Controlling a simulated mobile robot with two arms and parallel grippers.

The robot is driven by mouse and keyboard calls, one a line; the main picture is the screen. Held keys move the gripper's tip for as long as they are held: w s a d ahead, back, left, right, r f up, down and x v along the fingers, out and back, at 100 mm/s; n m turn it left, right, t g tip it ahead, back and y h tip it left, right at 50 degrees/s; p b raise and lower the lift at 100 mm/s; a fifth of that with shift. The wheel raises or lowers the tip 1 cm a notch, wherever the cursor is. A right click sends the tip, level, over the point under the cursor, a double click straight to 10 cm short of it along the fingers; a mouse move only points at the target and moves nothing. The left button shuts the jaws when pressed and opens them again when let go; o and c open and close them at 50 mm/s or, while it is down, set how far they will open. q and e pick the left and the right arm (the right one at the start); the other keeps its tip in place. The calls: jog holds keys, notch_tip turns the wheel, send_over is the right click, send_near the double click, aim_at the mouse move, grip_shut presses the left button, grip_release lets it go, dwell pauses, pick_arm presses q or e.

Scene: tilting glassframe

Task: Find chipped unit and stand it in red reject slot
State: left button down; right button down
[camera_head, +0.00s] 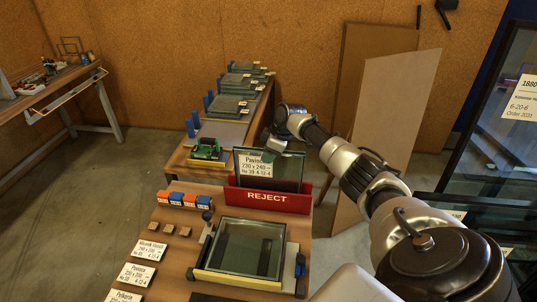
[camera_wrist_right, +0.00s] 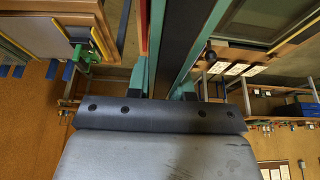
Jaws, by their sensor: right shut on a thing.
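A glass unit (camera_head: 285,172) with a white label stands upright behind the red REJECT sign (camera_head: 267,200). Its lower edge is hidden by the sign, so I cannot tell whether it rests on the slot floor. My right gripper (camera_head: 270,150) reaches over from the right and is shut on its top edge. In the right wrist view, the unit's teal-edged panes and dark spacer (camera_wrist_right: 180,45) run away between the fingers of the right gripper (camera_wrist_right: 160,88). No chip is clear at this size. Another glass unit (camera_head: 243,250) lies in the yellow-edged frame in front. My left gripper is out of view.
White label cards (camera_head: 143,250) and small orange and blue blocks (camera_head: 183,199) lie left of the frame. Stacked glass units (camera_head: 228,105) and blue posts (camera_head: 190,127) stand on the bench behind. Large boards (camera_head: 395,100) lean at the back wall.

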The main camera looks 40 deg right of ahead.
jog(key=c, duration=0.9)
grip_release()
jog(key=shift+s+a+r, duration=0.1)
jog(key=shift+r, duration=0.1)
jog(key=shift+s+d+r, duration=0.1)
jog(key=shift+d, duration=0.1)
jog(key=b+v, duration=0.2)
jog(key=v, duration=0.8)
jog(key=shift+r+b, duration=0.25)
jog(key=shift+b, duration=0.1)
jog(key=shift+f, duration=0.1)
